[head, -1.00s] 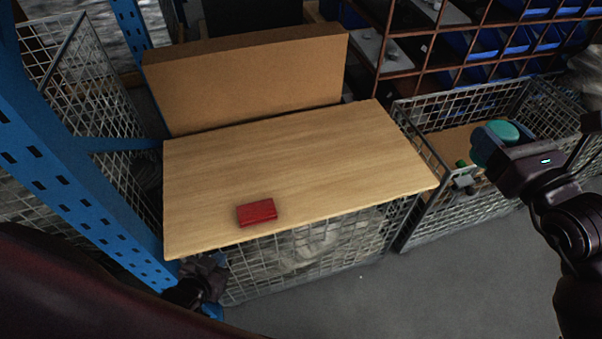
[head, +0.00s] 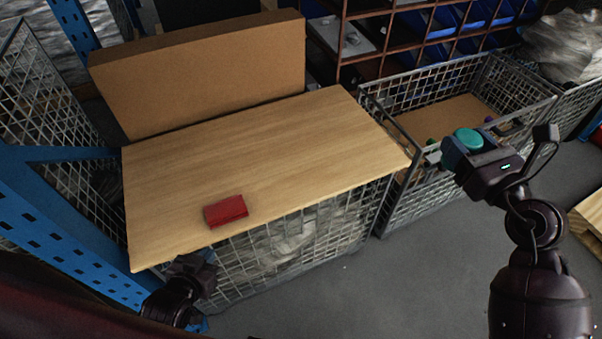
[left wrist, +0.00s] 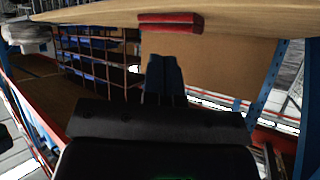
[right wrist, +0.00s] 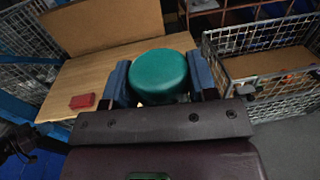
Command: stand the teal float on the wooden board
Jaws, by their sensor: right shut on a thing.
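The teal float (head: 468,139) is a round, thick disc. My right gripper (head: 462,147) is shut on it, holding it in the air over the near edge of the wire cage, right of the board. In the right wrist view the float (right wrist: 160,72) sits between the two blue fingers. The wooden board (head: 290,150) lies flat on a wire cage. My left gripper (head: 195,272) is below the board's front left edge; in the left wrist view its fingers (left wrist: 163,75) are together and empty.
A red block (head: 226,211) lies on the board near its front edge. A brown cardboard box (head: 205,75) stands along the back edge. A blue rack post (head: 70,215) rises at the left. The board's middle and right are clear. Another wire cage (head: 440,105) stands at the right.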

